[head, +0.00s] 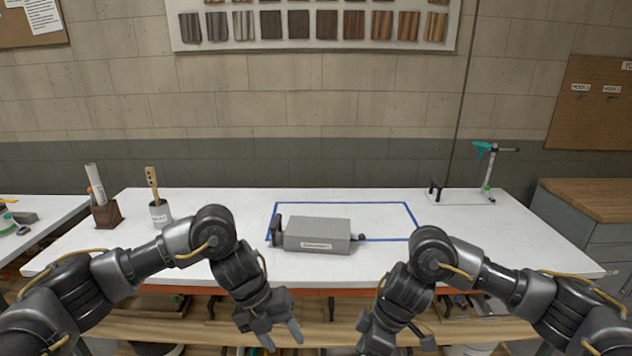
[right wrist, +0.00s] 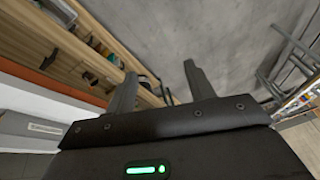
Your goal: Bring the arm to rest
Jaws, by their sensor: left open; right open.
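My left gripper (head: 283,335) hangs in front of the table's front edge in the head view, fingers pointing down, open and empty. My right gripper (head: 392,344) also hangs low in front of the table, partly cut by the bottom edge of the head view. In the right wrist view the two fingers of my right gripper (right wrist: 158,92) stand apart with nothing between them. Both arms are bent, with the grippers below the tabletop's front edge.
A white table (head: 210,262) carries a grey labelled box (head: 318,230) by a blue-taped outline, a cup with a wooden tool (head: 160,213), a brown holder (head: 106,215) and a teal-topped stand (head: 487,170). Wooden shelving (head: 190,331) lies below. A wooden-topped cabinet (head: 590,205) stands right.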

